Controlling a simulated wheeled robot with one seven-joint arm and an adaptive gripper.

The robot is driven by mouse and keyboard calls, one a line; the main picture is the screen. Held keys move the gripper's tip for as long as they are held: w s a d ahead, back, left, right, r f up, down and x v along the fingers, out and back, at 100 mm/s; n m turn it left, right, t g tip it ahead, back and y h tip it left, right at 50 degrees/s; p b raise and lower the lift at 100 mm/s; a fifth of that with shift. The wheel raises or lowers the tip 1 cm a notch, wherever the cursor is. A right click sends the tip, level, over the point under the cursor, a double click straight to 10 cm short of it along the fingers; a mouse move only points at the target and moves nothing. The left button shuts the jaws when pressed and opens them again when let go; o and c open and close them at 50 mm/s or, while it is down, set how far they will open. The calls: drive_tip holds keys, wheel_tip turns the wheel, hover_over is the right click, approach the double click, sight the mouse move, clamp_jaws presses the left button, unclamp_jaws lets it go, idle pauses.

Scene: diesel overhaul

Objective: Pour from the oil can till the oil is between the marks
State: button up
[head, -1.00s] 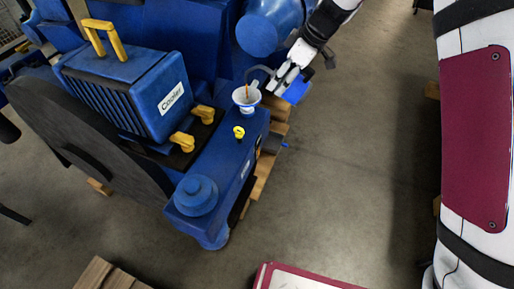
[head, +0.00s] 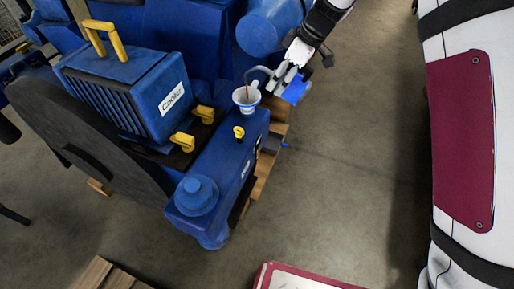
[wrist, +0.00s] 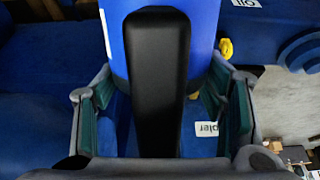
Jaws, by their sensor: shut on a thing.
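The blue oil can (head: 296,90) is in my gripper (head: 285,78), tilted beside the engine, with its thin grey spout reaching left over the white funnel (head: 246,97). A thin brown-orange stream falls from the spout tip into the funnel, which stands on the blue engine block (head: 215,165). In the wrist view the can's black handle (wrist: 157,75) runs between the fingers of my gripper (wrist: 160,118), with the blue can body (wrist: 205,35) behind it. The oil level and its marks are too small to read on the engine's side.
A yellow-topped dipstick or cap (head: 239,132) stands just in front of the funnel. The blue cooler (head: 130,85) with yellow handles is to the left. A round blue cap (head: 197,195) is at the near end.

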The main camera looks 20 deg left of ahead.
drive_tip(key=shift+a+r+h, duration=0.2)
drive_tip(key=shift+a+h, duration=0.05)
drive_tip(key=shift+h, duration=0.15)
idle(1.1)
idle(1.0)
drive_tip(key=shift+a+r+p, duration=0.1)
drive_tip(key=shift+r+p, duration=0.05)
drive_tip(key=shift+p, duration=0.15)
drive_tip(key=shift+a+r+h, duration=0.15)
drive_tip(key=shift+r+h, duration=0.1)
drive_tip(key=shift+h, duration=0.25)
idle(1.6)
drive_tip(key=shift+r, duration=0.1)
drive_tip(key=shift+a, duration=0.1)
idle(1.0)
drive_tip(key=shift+a+r+h, duration=0.15)
drive_tip(key=shift+h, duration=0.15)
drive_tip(key=shift+w, duration=0.1)
idle(0.7)
